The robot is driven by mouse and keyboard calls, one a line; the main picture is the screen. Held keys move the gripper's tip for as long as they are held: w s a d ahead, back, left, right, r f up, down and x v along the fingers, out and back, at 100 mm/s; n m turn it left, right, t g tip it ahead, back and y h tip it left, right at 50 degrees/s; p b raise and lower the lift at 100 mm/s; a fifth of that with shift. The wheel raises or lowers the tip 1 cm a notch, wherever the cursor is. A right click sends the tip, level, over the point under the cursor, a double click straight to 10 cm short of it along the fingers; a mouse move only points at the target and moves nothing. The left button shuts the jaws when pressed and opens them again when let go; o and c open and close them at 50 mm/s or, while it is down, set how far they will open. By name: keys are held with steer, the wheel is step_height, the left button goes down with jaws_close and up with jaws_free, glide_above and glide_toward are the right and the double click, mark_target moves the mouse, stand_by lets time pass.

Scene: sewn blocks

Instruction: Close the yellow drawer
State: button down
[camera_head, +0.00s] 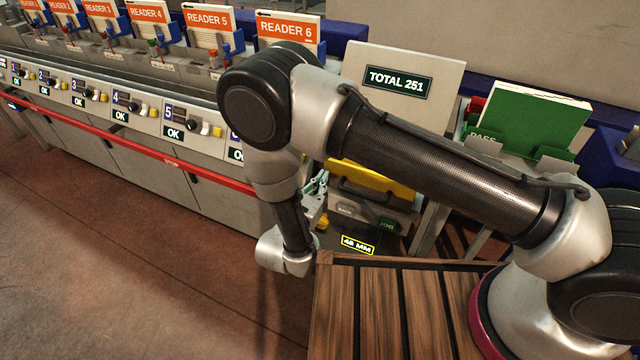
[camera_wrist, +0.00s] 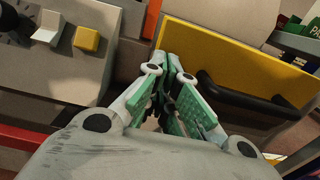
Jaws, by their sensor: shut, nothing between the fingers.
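The yellow drawer (camera_head: 375,179) shows in the head view below the white TOTAL 251 panel, partly hidden behind my arm. In the wrist view its yellow front (camera_wrist: 225,55) fills the upper right, with a long dark handle (camera_wrist: 240,100) across it. How far the drawer stands out is hard to tell. My gripper (camera_wrist: 171,72) is shut and empty, its green-padded fingers together at the left end of the yellow front. Whether the fingertips touch it cannot be told. In the head view the gripper (camera_head: 320,187) is small and partly hidden by my arm.
A row of reader stations (camera_head: 130,100) with knobs and a red rail runs along the left. A yellow button (camera_wrist: 87,38) is left of my fingers. A green PASS bin (camera_head: 520,120) stands right. Slatted wood (camera_head: 385,310) lies in front; open floor is at left.

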steer(key=shift+w+d, duration=0.15)
steer(key=shift+w, duration=0.15)
steer(key=x, duration=0.9)
steer(key=shift+w+d, duration=0.1)
steer(key=shift+w, duration=0.25)
